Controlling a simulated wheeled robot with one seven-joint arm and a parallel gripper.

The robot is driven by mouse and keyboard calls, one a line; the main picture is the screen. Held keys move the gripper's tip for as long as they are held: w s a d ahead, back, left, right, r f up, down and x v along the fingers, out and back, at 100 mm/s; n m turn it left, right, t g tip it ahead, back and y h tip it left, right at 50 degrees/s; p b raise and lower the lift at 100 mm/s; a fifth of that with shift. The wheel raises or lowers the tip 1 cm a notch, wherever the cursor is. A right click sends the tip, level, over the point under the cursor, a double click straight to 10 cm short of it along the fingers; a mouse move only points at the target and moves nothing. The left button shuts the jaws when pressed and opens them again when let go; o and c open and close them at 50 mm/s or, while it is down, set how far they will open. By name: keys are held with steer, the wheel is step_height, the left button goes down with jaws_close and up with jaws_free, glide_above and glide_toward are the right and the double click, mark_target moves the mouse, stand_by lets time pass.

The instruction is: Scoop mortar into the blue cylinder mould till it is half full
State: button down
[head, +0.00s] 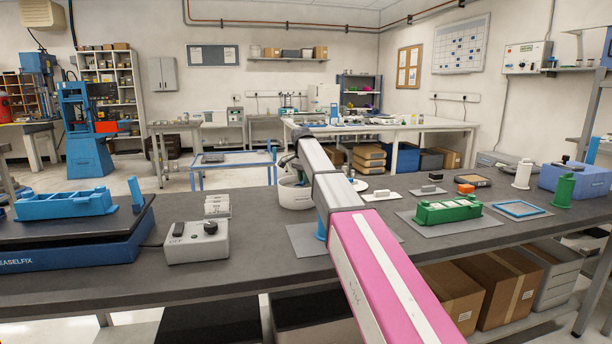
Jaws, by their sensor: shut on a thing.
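A white bucket (296,198) stands on the dark bench, left of my arm; its contents are barely visible. My gripper (291,163) is at the bucket's rim, small and partly hidden by my arm. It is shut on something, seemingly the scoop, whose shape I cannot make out. A blue upright piece, seemingly the blue cylinder mould (321,229), shows as a narrow strip at the left edge of my arm, on a grey mat (302,241). My arm hides most of it, so its fill cannot be seen.
A grey control box (197,242) and a blue vibrating table (80,250) with a blue mould (65,204) are left. Right of my arm are a green mould (449,211), a blue frame (519,210), a white cylinder (522,175) and a green cylinder (563,190).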

steer(key=shift+s+a, duration=1.25)
steer(key=shift+a, duration=0.1)
steer(key=shift+w+d+r+y, duration=0.25)
steer(key=shift+w+y, duration=0.05)
steer(key=shift+w, duration=0.05)
steer(key=shift+w+d+r+g+y, duration=0.3)
steer(key=shift+g+y, duration=0.1)
steer(key=shift+g, duration=0.1)
steer(key=shift+w+d+r+g+y, duration=0.2)
steer(key=shift+r+g+y, duration=0.15)
steer(key=shift+r, duration=0.4)
steer(key=shift+w+d+r+g+y, duration=0.15)
steer(key=shift+r+g+y, duration=0.2)
steer(key=shift+r, duration=0.45)
steer(key=shift+w+d+r+g+y, duration=0.1)
steer(key=shift+d+r+g+y, duration=0.2)
steer(key=shift+r, duration=0.45)
steer(key=shift+r+y, duration=0.3)
steer(key=shift+r, duration=0.15)
